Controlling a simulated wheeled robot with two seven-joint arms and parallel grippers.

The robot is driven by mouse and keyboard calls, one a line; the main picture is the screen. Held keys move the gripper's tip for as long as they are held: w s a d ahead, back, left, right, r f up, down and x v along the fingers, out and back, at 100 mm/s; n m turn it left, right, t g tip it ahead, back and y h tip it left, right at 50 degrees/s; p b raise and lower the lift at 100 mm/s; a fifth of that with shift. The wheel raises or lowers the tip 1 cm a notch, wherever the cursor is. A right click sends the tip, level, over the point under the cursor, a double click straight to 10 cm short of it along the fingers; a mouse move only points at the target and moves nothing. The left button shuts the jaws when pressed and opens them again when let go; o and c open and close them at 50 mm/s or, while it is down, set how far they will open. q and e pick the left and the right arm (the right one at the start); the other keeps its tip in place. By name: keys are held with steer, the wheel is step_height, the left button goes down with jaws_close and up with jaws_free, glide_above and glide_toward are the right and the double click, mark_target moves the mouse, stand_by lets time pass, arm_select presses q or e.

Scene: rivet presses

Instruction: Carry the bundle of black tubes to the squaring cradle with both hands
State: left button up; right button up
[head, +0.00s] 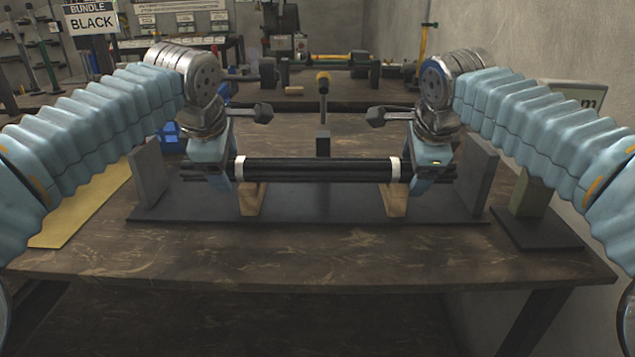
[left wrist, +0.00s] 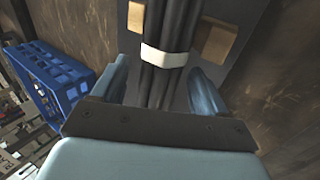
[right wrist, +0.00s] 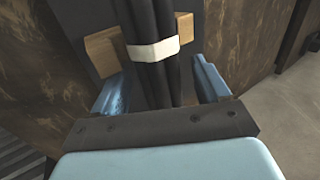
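The bundle of black tubes (head: 315,170), with a white band near each end, lies level over the squaring cradle. The cradle is a dark base plate (head: 320,206) with upright grey end plates (head: 149,171) and (head: 474,177) and two wooden supports (head: 252,200) and (head: 396,202). The bundle appears to lie in these supports; wood shows on both sides of it in the wrist views. My left gripper (left wrist: 160,85) and right gripper (right wrist: 160,85) stand open around the bundle near its bands, with gaps beside the tubes. Exact contact underneath is hidden.
A yellow mat (head: 75,212) lies at the left and a blue crate (left wrist: 58,85) stands behind it. The table's front strip is clear. A post with a yellow top (head: 323,85) rises behind the cradle.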

arm_select(q)
steer(key=shift+r, duration=0.1)
arm_select(e)
steer(key=shift+s+r, duration=0.1)
steer(key=shift+r, duration=0.15)
arm_select(q)
steer(key=v, duration=1.1)
steer(key=shift+s+r, duration=0.25)
steer(key=shift+r, duration=0.05)
arm_select(e)
steer(key=v, duration=1.1)
steer(key=shift+s+r, duration=0.15)
steer(key=shift+r, duration=0.1)
arm_select(q)
steer(key=shift+s, duration=0.1)
arm_select(e)
steer(key=shift+s+f, duration=0.1)
